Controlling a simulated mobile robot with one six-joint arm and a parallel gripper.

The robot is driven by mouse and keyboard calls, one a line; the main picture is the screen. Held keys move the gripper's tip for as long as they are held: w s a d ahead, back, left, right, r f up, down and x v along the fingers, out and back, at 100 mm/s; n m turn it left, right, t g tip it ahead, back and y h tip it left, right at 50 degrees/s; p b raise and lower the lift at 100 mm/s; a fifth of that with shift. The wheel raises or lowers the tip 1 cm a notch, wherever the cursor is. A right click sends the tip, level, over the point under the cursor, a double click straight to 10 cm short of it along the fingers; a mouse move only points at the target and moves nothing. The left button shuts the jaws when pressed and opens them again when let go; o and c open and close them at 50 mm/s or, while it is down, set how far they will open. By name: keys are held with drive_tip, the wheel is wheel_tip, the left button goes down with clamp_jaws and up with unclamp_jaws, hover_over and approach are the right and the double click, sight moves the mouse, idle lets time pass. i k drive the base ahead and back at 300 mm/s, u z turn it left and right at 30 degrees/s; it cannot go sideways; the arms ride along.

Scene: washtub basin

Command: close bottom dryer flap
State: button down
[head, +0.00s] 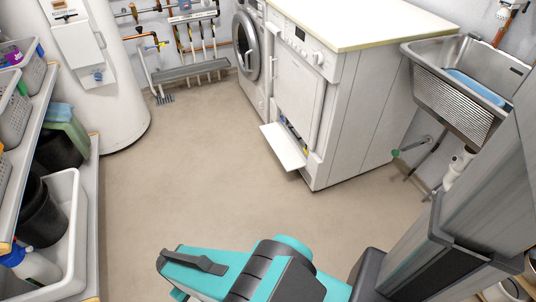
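The dryer (300,88) is a white front-loading cabinet under a pale worktop, at the upper middle of the head view. Its bottom flap (283,147) is a white panel that stands open, swung down and out from the low front of the dryer. Behind it a dark opening (291,127) shows small coloured parts inside. A teal and dark grey part of my own body fills the bottom of the view, well apart from the flap. I cannot make out my gripper's fingers in this view.
A washing machine (248,55) stands left of the dryer, and a metal sink (465,90) hangs to its right. A shelf with baskets and tubs (75,230) lines the left side. A white boiler (95,75) stands behind it. The beige floor (190,180) before the dryer is clear.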

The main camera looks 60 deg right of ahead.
sight(289, 156)
drive_tip(key=z, duration=0.2)
drive_tip(key=i, duration=0.9)
drive_tip(key=u, duration=0.05)
